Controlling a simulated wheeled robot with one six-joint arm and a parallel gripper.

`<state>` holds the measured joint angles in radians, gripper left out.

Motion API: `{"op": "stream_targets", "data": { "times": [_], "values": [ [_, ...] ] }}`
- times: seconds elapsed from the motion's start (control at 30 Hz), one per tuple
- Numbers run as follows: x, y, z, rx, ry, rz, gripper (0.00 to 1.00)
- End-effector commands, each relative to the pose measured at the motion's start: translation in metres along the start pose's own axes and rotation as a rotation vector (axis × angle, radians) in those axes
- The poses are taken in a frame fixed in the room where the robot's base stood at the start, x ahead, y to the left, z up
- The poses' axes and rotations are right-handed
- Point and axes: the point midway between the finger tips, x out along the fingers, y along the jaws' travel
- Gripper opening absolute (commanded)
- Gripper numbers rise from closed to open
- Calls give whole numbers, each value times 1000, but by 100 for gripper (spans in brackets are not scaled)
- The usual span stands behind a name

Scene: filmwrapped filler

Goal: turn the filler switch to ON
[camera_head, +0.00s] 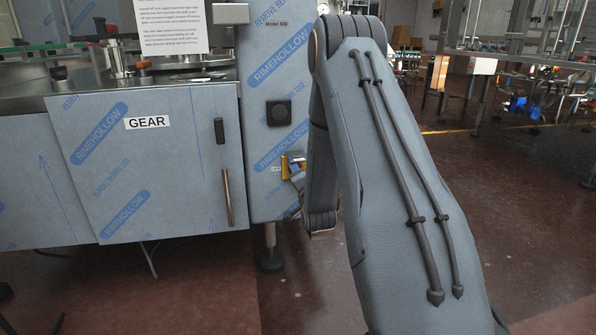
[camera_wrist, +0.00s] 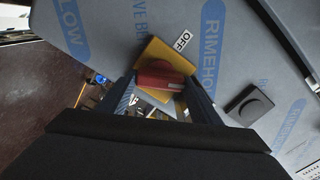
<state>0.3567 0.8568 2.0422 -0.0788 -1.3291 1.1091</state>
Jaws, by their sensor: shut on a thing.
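The filler switch is a red knob (camera_wrist: 160,76) on a yellow plate (camera_wrist: 166,52), fixed to the film-wrapped filler cabinet. A white OFF label (camera_wrist: 182,40) sits beside the plate in the wrist view. My gripper (camera_wrist: 161,86) has one finger on each side of the red knob and is shut on it. In the head view the yellow plate (camera_head: 287,167) shows at the cabinet's right edge, left of my arm. My arm hides most of my gripper there. I see no ON label, and I cannot tell the knob's exact setting.
A black square knob (camera_head: 279,112) is on the cabinet face above the switch, and also shows in the wrist view (camera_wrist: 249,105). Left is a door marked GEAR (camera_head: 147,123) with a vertical handle (camera_head: 227,196). Open floor (camera_head: 528,230) lies right of my arm.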

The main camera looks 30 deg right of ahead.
Motion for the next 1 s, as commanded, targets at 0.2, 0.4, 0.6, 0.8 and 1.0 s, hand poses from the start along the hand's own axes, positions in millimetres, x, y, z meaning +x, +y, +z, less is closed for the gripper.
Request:
{"op": "stream_targets", "data": {
  "times": [0.2,0.4,0.6,0.8,1.0],
  "values": [
    [-1,0,0,192,-2,2,35],
    [0,0,0,335,-1,1,35],
    [0,1,0,432,0,1,35],
    [0,2,0,482,0,1,35],
    [0,2,0,497,1,1,35]
  ]
}}
